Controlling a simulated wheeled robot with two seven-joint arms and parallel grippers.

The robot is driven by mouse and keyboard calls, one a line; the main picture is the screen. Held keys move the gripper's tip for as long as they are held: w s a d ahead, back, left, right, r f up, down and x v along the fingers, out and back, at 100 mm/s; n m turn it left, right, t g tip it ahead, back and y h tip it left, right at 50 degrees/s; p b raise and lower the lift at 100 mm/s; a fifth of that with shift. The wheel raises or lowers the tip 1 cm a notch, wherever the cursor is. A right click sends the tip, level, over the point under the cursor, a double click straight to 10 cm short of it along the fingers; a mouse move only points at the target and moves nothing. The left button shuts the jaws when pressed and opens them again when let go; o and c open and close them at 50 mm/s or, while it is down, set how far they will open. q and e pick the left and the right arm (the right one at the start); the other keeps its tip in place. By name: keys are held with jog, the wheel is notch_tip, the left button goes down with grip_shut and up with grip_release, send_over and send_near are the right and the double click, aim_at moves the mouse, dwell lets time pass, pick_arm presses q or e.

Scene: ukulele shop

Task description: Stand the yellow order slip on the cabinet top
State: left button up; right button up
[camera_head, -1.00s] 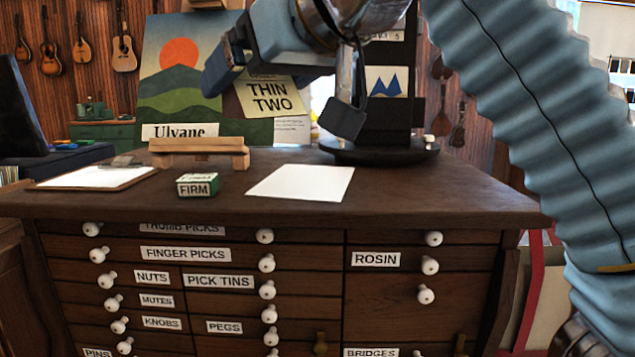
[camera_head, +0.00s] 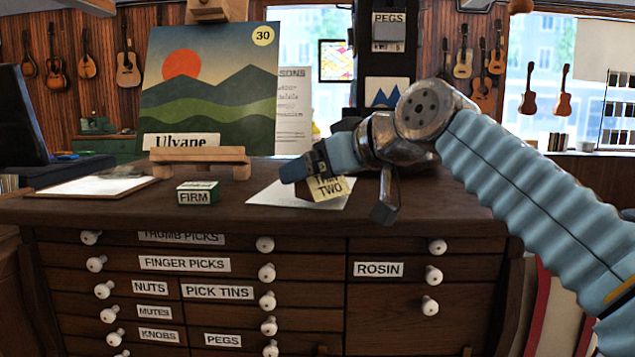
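The yellow order slip (camera_head: 332,188), with the words THIN TWO partly showing, is upright and slightly tilted over the white sheet on the cabinet top (camera_head: 420,205). My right gripper (camera_head: 306,168) comes in from the right and lies across the slip, hiding its middle. It appears shut on the slip, though the far finger is hidden. The slip's lower edge is at or just above the white sheet (camera_head: 268,196); I cannot tell if it touches. My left gripper is not in view.
A green and white FIRM box (camera_head: 198,193) and a small wooden stand (camera_head: 200,160) are left of the sheet. A clipboard (camera_head: 95,187) lies farther left. The Ulvane landscape poster (camera_head: 208,95) stands behind. The cabinet top's front right is clear.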

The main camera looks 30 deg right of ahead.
jog(key=shift+f, duration=0.55)
jog(key=shift+f, duration=0.15)
jog(key=o, duration=0.8)
jog(key=shift+s+r, duration=0.1)
jog(key=shift+r, duration=0.1)
jog(key=v, duration=1.2)
jog(key=shift+f+b, duration=0.1)
jog(key=shift+b, duration=0.2)
